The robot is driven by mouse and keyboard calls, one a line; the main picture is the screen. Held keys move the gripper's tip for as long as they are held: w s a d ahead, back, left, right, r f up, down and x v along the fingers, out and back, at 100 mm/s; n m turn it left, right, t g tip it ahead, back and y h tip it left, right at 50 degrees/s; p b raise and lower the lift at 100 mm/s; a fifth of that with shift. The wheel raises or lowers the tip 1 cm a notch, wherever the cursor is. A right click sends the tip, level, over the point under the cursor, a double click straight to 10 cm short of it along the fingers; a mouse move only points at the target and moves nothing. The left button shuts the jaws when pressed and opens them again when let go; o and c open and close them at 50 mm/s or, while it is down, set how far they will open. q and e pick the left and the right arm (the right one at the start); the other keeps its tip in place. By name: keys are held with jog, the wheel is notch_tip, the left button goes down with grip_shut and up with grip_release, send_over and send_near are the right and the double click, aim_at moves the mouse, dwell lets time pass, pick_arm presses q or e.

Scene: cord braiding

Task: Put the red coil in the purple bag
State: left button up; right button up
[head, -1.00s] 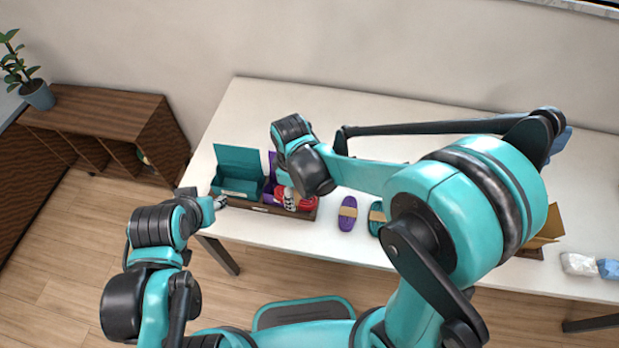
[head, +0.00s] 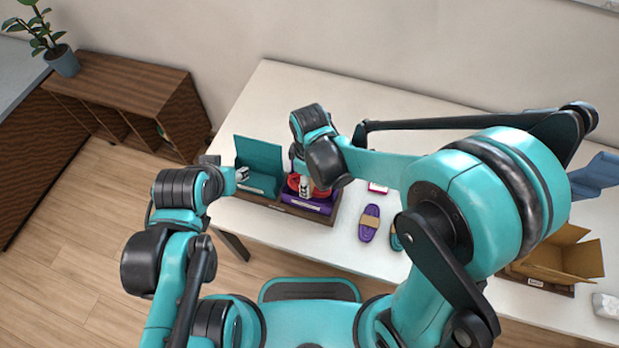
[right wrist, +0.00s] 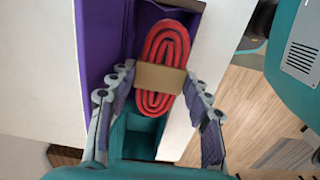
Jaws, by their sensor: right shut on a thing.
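The red coil (right wrist: 153,45) is an oblong red cord bundle with a tan paper band, and it also shows in the head view (head: 293,183). My right gripper (right wrist: 160,88) is shut on it, one finger at each side near the band. The purple bag (head: 308,205) is an open, box-like purple holder. The coil is at its mouth; its purple wall (right wrist: 92,45) runs beside the coil in the right wrist view. How deep the coil sits is unclear. My left gripper (head: 242,174) is by the teal bag, its jaws too small to read.
A teal bag (head: 258,160) stands left of the purple one in the same wooden tray (head: 270,204). A purple coil (head: 369,223) and a partly hidden teal coil lie to the right. An open cardboard box (head: 560,255) is at the far right. The back of the white table is clear.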

jog(key=shift+f+b, duration=0.3)
jog(key=shift+f, duration=0.2)
jog(key=o, duration=1.3)
jog(key=shift+r, duration=0.15)
notch_tip(320, 180, up, 12)
jog(key=s+d+m+t+b, duration=0.1)
jog(key=d+m+t, duration=0.1)
jog(key=d+m, duration=0.2)
jog(key=s+d+f+m+t+b, duration=0.1)
jog(key=s+d+m+t, duration=0.1)
jog(key=d+m, duration=0.3)
jog(key=s+d+f+m+t+b, duration=0.1)
jog(key=s+d+m+t, duration=0.1)
jog(key=d+m, duration=0.3)
jog(key=shift+s+d+f+t+b, duration=0.15)
jog(key=shift+d+t, duration=0.15)
jog(key=shift+d, duration=0.65)
jog(key=shift+d+f+t+b, duration=0.15)
jog(key=shift+d+t, duration=0.15)
jog(key=shift+d, duration=0.65)
